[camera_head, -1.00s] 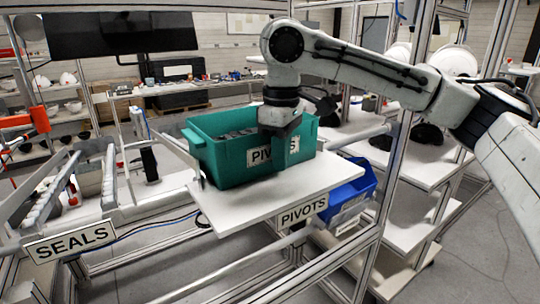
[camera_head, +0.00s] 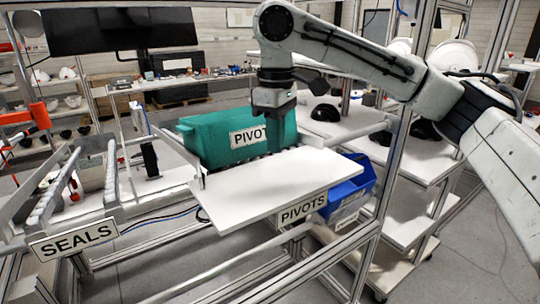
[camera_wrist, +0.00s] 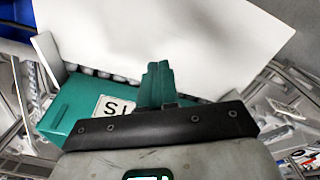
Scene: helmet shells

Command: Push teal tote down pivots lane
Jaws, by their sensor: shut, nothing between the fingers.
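The teal tote (camera_head: 207,142) stands on the lane behind the white shelf board (camera_head: 275,186), its PIVOTS label facing me and partly covered by my gripper. It also shows in the wrist view (camera_wrist: 75,103), where dark rollers run between it and the board (camera_wrist: 175,35). My gripper (camera_head: 279,150) is shut and empty. It points down at the tote's near face, right of the label's middle; whether it touches cannot be told. Its closed fingers show in the wrist view (camera_wrist: 156,72).
A blue bin (camera_head: 348,193) sits below the board on the right. A metal guide plate (camera_head: 180,150) stands at the lane's left. The SEALS sign (camera_head: 73,240) and its roller lane lie further left. A frame post (camera_head: 390,170) rises at right.

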